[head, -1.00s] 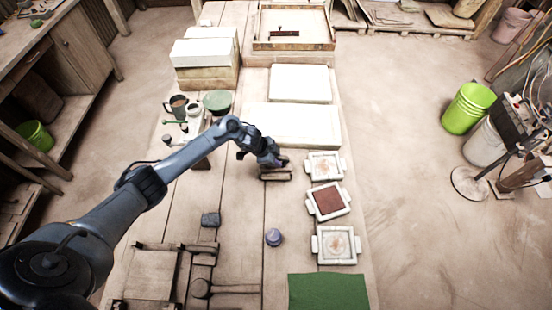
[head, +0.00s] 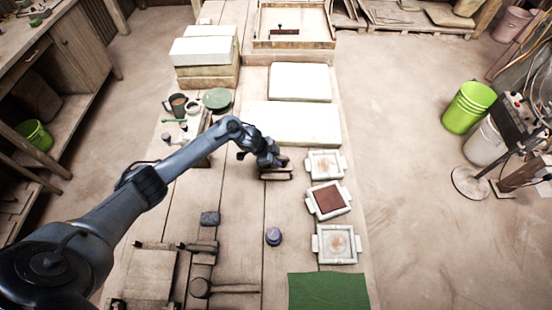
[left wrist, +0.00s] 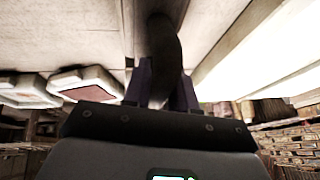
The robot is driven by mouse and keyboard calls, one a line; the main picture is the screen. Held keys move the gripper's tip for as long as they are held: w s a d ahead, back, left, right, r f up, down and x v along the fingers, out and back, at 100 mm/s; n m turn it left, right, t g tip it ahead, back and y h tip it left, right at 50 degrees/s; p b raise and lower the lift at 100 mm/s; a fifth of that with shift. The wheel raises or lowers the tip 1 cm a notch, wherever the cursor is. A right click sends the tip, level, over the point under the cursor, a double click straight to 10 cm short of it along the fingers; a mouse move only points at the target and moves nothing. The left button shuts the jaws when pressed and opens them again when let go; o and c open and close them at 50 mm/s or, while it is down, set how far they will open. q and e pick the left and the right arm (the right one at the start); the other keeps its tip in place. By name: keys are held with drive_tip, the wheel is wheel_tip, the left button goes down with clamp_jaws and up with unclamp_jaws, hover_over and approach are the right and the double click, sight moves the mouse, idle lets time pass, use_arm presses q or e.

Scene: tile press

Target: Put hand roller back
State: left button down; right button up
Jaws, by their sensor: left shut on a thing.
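My left gripper (head: 271,160) is shut on a dark rounded handle, which I take to be the hand roller's. In the left wrist view the handle (left wrist: 163,40) stands between the two fingers (left wrist: 164,85) and extends away from the palm. In the head view the gripper is just above a small dark wooden rack (head: 276,175) on the table. The roller's barrel is hidden there by the gripper, so I cannot tell whether it touches the rack. My right gripper is not in view.
White slabs (head: 290,122) lie behind the gripper. Several tile moulds (head: 325,165) line the right edge, one holding red clay (head: 328,200). The table's middle is mostly clear.

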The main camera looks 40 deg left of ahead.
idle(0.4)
use_arm(q)
drive_tip(key=c, duration=0.8)
unclamp_jaws()
drive_tip(key=shift+f, duration=0.1)
